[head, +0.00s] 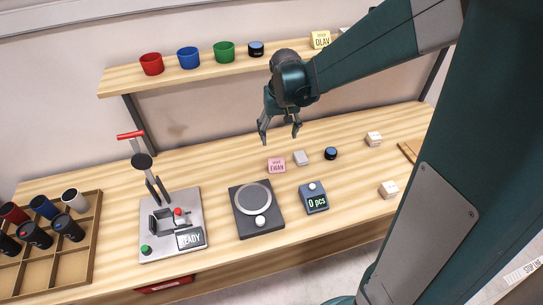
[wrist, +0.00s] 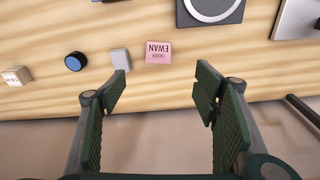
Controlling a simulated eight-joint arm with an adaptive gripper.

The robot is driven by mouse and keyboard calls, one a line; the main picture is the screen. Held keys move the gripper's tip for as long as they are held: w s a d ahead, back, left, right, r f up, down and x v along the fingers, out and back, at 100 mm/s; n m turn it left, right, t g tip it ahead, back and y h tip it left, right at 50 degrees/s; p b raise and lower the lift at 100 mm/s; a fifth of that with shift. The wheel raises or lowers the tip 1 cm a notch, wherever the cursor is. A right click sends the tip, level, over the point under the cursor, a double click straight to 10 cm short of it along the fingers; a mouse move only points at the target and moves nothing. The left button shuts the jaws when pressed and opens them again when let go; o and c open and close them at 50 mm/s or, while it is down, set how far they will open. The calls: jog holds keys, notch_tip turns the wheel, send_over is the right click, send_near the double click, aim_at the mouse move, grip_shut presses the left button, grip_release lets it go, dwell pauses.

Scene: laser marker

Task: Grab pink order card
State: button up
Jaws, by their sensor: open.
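The pink order card (head: 277,165) reads "EWAN" and is on the wooden table, left of a small grey block. In the wrist view the pink card (wrist: 158,53) appears upside down, ahead of the fingertips and between their lines. My gripper (head: 280,133) is above the back of the table, pointing down, with its fingers apart and nothing between them. The open fingers of my gripper (wrist: 163,82) also show in the wrist view, apart from the card.
Close to the card are the grey block (head: 300,158), a dark blue round item (head: 330,153), a dark plate with a ring (head: 257,208) and a "0 pcs" counter (head: 314,198). A shelf (head: 128,80) with cups runs behind. A press marked "READY" (head: 172,225) stands left.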

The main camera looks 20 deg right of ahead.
jog(key=g+b, duration=0.2)
jog(key=b, duration=0.1)
send_over(276, 160)
notch_tip(276, 160, down, 14)
jog(key=shift+w+d+r, duration=0.1)
jog(key=shift+w, duration=0.05)
jog(key=shift+f+b, duration=0.35)
jog(key=shift+f, duration=0.95)
jog(key=shift+f, duration=0.1)
jog(key=shift+s+f+b, duration=0.2)
jog(key=shift+f+b, duration=0.35)
jog(key=shift+f, duration=2)
jog(key=c, duration=1)
